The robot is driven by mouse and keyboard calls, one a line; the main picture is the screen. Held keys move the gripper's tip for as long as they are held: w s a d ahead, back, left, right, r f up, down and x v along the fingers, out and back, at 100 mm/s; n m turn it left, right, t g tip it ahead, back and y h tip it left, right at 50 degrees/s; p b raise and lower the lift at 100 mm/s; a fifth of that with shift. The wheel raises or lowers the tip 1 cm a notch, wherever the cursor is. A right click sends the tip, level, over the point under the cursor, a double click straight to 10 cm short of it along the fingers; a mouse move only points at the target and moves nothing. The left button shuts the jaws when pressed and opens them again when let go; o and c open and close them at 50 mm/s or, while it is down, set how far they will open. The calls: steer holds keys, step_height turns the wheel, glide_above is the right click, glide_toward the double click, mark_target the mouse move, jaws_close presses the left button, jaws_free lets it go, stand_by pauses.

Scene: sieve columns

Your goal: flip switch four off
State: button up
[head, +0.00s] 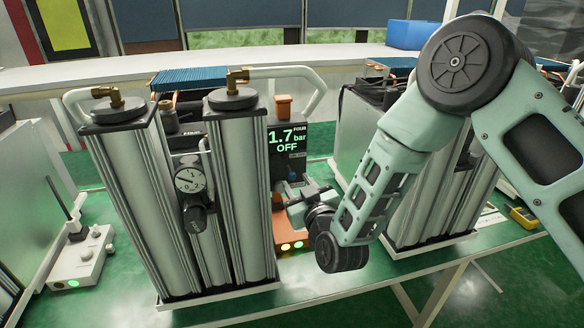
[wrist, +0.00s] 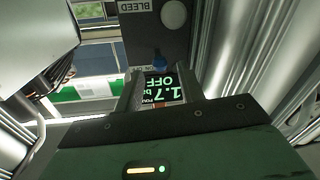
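The unit marked FOUR has a dark display (head: 287,140) reading 1.7 bar OFF, just right of two tall silver columns (head: 238,190). The same display (wrist: 162,88) shows upside down in the wrist view, between the fingers of my gripper (wrist: 165,74). A small blue switch lever (wrist: 159,60) stands just beyond the fingertips, by an ON/OFF label. My gripper looks open with nothing held. I cannot tell whether a finger touches the lever.
A round pale knob (wrist: 174,14) beside the word BLEED is close to the switch. The silver columns stand close on the left, with a pressure gauge (head: 188,180) in front. Another column set (head: 425,205) stands to the right. The green bench (head: 350,272) is clear in front.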

mark_target(295, 178)
steer(key=shift+p+x, duration=0.65)
steer(key=shift+x, duration=1.6)
jaws_close()
steer(key=b, duration=0.1)
steer(key=n+y+b, duration=0.1)
steer(key=g+y+b, duration=0.1)
steer(key=shift+w+d+f+n+b, duration=0.2)
steer(key=shift+d+f+n+b, duration=0.1)
steer(key=shift+d+b, duration=0.05)
steer(key=shift+w+d+r+n+g+y+b, duration=0.1)
steer(key=shift+d+n+g+y+b, duration=0.1)
steer(key=shift+n+g+y+b, duration=0.6)
steer(key=shift+w+d+r+n+g+y+b, duration=0.15)
steer(key=shift+n+g+y+b, duration=0.45)
steer(key=shift+y+b, duration=0.45)
steer(key=shift+w+d+r+n+g+y+b, duration=0.1)
steer(key=shift+d+n+g+y+b, duration=0.1)
steer(key=shift+n+g+y+b, duration=0.7)
jaws_free()
